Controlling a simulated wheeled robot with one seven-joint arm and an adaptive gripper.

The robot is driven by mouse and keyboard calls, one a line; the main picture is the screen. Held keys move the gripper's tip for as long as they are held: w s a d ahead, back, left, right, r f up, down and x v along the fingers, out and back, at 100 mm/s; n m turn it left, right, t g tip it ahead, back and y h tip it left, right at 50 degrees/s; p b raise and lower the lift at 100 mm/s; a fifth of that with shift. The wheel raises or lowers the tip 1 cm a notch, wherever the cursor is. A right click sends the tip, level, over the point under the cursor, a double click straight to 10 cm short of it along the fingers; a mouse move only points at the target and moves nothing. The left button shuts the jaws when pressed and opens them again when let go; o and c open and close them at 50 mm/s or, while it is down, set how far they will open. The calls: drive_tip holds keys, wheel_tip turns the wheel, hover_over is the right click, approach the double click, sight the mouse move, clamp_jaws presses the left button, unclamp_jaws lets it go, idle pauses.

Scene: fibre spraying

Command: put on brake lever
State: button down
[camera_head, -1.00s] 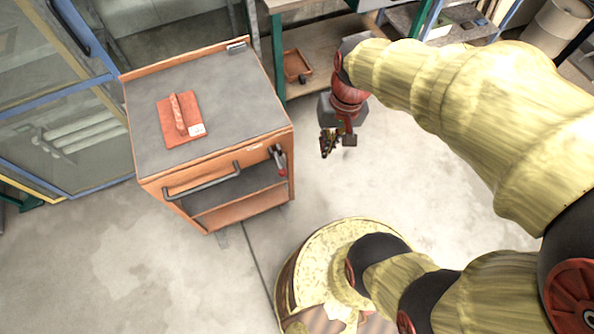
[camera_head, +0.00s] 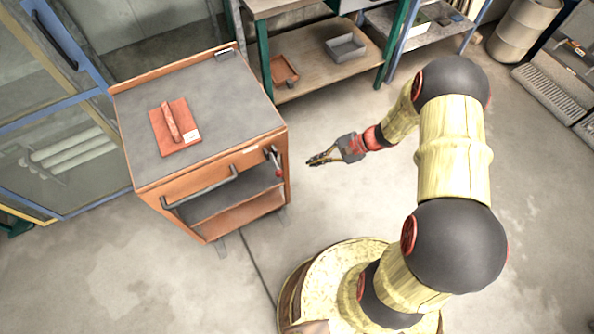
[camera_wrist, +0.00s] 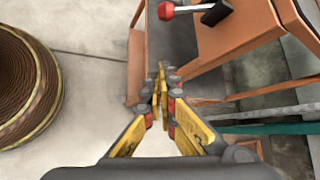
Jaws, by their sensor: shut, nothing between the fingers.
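The brake lever (camera_head: 275,163) is on the right side of the orange cart (camera_head: 230,168), near its front corner. It has a dark mount and a red knob. My gripper (camera_head: 310,161) is shut and empty, a little to the right of the cart and apart from the lever. In the wrist view the yellow fingers of my gripper (camera_wrist: 161,75) meet at their tips, pointing toward the cart's lower side.
A red trowel-like tool (camera_head: 174,126) lies on the cart's grey top. A handle bar (camera_head: 200,187) runs along the cart's front. A workbench (camera_head: 322,72) with an orange tray (camera_head: 284,70) and a grey tray (camera_head: 346,48) stands behind.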

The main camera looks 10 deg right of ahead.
sight(276, 165)
drive_tip(key=shift+w+a+r, duration=0.1)
drive_tip(key=shift+w+r, duration=0.15)
drive_tip(key=shift+w, duration=0.1)
drive_tip(key=shift+a+f, duration=0.1)
drive_tip(key=b+x, duration=0.4)
drive_tip(key=x, duration=0.6)
drive_tip(key=shift+s+a+r+b, duration=0.3)
drive_tip(key=shift+s+r, duration=0.25)
drive_tip(key=shift+r, duration=0.25)
drive_tip(key=shift+s+a+r+b, duration=0.3)
drive_tip(key=shift+s+r, duration=0.3)
drive_tip(key=shift+r, duration=0.25)
drive_tip(key=shift+s+r+g+p, duration=0.1)
drive_tip(key=shift+r+g+p, duration=0.15)
drive_tip(key=shift+p, duration=0.65)
